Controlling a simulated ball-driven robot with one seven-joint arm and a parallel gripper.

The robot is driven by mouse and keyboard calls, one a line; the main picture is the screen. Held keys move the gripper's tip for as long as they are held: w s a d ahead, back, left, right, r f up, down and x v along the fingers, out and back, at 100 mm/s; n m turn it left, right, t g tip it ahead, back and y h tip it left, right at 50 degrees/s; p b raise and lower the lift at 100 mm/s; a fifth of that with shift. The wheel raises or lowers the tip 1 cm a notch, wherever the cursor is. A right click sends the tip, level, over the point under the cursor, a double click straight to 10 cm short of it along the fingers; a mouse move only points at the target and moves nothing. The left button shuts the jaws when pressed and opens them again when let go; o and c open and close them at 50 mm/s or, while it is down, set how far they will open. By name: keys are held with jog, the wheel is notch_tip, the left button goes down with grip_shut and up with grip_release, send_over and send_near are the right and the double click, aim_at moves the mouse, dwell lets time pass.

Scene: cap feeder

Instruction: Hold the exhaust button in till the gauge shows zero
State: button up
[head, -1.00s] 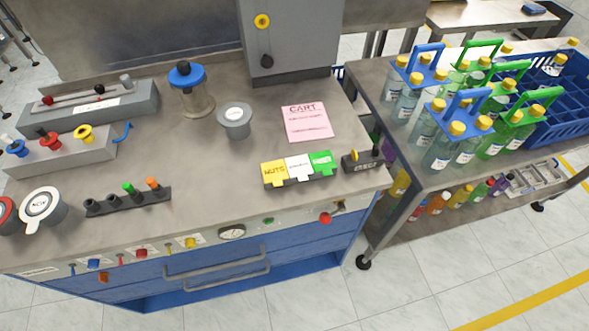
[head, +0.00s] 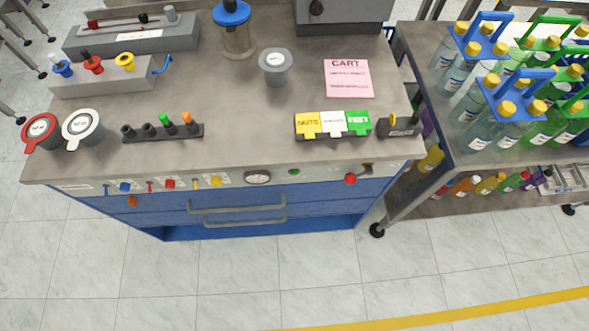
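A small round gauge (head: 258,177) with a pale face sits in the front panel of the workbench; its needle is too small to read. To its right on the same panel are a small green button (head: 293,172) and a larger red button (head: 350,179). To its left are blue (head: 124,187), red (head: 169,183) and yellow (head: 215,181) buttons, each beside a small lever. The labels are too small to read, so I cannot tell which is the exhaust button. My gripper is not in view, and nothing is seen touching the panel.
The workbench top (head: 215,120) carries cups, a peg rack (head: 163,131), coloured bins (head: 333,124) and a pink card (head: 347,78). Below the panel are blue drawers with grey handles (head: 237,206). A bottle cart (head: 440,130) stands right. The tiled floor in front is clear.

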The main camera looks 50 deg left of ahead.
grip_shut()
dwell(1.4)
